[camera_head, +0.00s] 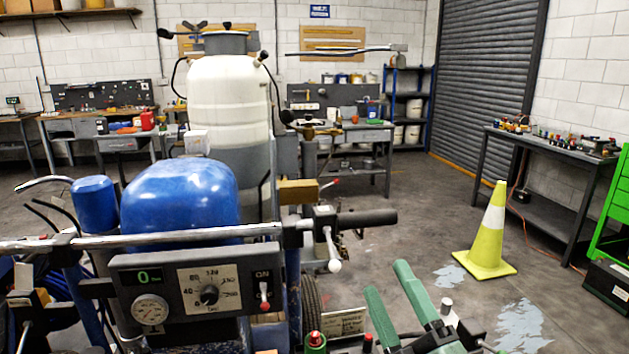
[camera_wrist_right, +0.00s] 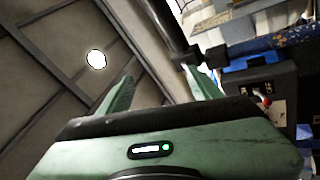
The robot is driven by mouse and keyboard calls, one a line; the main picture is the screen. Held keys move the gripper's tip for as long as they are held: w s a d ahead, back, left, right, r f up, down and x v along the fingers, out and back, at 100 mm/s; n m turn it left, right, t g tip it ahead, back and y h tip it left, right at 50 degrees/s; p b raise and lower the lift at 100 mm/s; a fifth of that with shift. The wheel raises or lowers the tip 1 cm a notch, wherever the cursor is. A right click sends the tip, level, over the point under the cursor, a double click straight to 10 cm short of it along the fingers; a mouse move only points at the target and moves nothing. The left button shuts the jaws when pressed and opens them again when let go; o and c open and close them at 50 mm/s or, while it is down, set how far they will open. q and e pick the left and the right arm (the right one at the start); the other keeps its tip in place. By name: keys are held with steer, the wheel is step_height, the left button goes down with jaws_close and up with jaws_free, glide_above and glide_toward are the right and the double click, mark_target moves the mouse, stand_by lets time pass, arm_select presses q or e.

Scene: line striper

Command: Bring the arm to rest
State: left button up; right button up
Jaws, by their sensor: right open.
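My right gripper (camera_head: 387,278) is at the lower middle right of the head view, with its two green fingers apart and nothing between them. It is in front of and to the right of the line striper's control panel (camera_head: 125,283), clear of the black handlebar grip (camera_head: 368,218). In the right wrist view my right gripper (camera_wrist_right: 163,82) points up toward the ceiling, its fingers spread and empty. The panel (camera_wrist_right: 262,84) shows at the right there, with its switch (camera_wrist_right: 262,99). My left gripper is not in view.
The line striper carries a blue motor cover (camera_head: 180,195) and a large white tank (camera_head: 228,100). A yellow-green cone (camera_head: 488,240) stands on the floor at the right. Floor before the cone is open.

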steer(key=s+d+f+m+g+h, duration=0.2)
steer(key=d+f+m+g+h, duration=0.15)
steer(key=f, duration=0.45)
steer(key=s+d+f+m+g+h, duration=0.1)
steer(key=d+f+m+g+h, duration=0.3)
steer(key=f, duration=0.3)
steer(key=s+d+f+m+g+h, duration=0.2)
steer(key=d+f+m, duration=0.1)
steer(key=f+m, duration=0.4)
steer(key=s+a+f+m+g+y, duration=0.1)
steer(key=s+f+g, duration=0.5)
steer(key=s, duration=0.4)
steer(key=s+a+f+m+g+y, duration=0.1)
steer(key=s+f+g, duration=0.2)
steer(key=s+f, duration=0.6)
step_height(320, 180, down, 22)
steer(key=g, duration=0.1)
steer(key=s+d+f, duration=0.1)
steer(key=s+f, duration=0.8)
steer(key=s+d+f+g, duration=0.1)
steer(key=s+d+f, duration=0.1)
steer(key=s+f, duration=0.7)
steer(key=shift+s+d+f, duration=0.2)
steer(key=shift+d+f, duration=0.05)
steer(key=shift+f, duration=0.3)
steer(key=shift+n+g+h, duration=0.25)
